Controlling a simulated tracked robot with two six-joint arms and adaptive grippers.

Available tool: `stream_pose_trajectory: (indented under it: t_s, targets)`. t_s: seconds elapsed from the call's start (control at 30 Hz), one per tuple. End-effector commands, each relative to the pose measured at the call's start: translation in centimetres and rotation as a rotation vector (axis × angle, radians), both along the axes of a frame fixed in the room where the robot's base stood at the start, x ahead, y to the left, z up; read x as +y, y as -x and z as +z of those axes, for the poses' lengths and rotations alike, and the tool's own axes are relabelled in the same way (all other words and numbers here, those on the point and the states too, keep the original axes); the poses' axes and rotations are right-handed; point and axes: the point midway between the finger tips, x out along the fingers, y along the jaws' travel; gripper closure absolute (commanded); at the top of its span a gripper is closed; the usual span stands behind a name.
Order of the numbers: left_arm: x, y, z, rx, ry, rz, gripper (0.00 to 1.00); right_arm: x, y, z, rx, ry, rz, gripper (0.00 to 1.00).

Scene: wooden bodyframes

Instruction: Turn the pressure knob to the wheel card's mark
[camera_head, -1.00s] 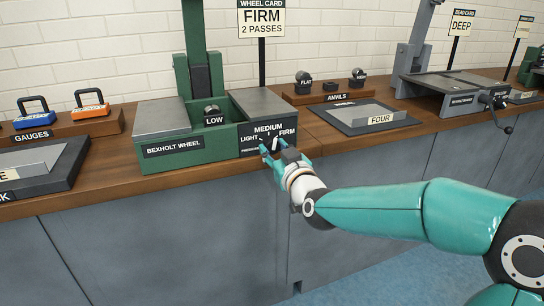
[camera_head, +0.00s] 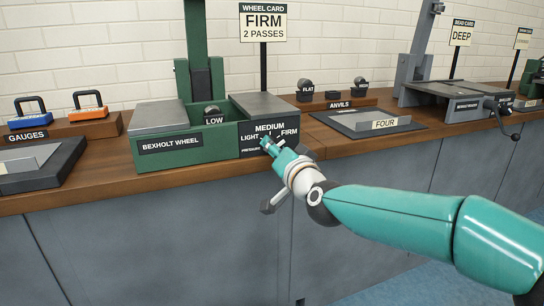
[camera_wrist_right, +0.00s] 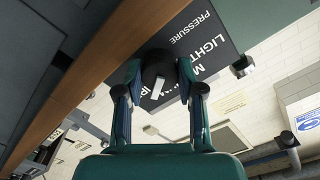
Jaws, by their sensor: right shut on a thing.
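The green Bexholt wheel machine (camera_head: 190,140) stands on the bench, with a dark pressure panel (camera_head: 252,151) marked LIGHT, MEDIUM and FIRM. The wheel card (camera_head: 263,22) above it reads FIRM, 2 PASSES. My right gripper (camera_head: 270,146) is at the panel, shut on the pressure knob, which it mostly hides in the head view. In the right wrist view the round black knob (camera_wrist_right: 157,66) sits between the fingertips. Its white pointer runs toward the bottom of that picture, near partly hidden letters that look like FIRM. My left gripper is not in view.
Gauges with orange and blue bodies (camera_head: 88,113) stand at the left. The space in front of the bench is clear.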

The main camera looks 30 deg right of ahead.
Motion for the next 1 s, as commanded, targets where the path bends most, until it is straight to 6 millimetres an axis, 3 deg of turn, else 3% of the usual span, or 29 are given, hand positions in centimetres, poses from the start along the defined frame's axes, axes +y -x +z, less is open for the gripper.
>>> stream_pose_trajectory:
  t_s: [0.63,0.67,0.8,1.0]
  targets:
    - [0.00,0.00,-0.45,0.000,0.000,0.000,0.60,0.15,-0.08,-0.14,-0.011,-0.066,0.004,0.97]
    - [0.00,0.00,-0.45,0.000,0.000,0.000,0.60,0.14,-0.07,-0.14,-0.011,-0.066,0.004,0.61]
    - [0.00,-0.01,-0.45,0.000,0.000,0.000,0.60,0.07,-0.03,-0.09,-0.012,-0.065,0.003,0.38]
    - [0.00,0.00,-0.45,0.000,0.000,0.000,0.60,-0.04,0.03,-0.05,-0.013,-0.065,-0.001,0.37]
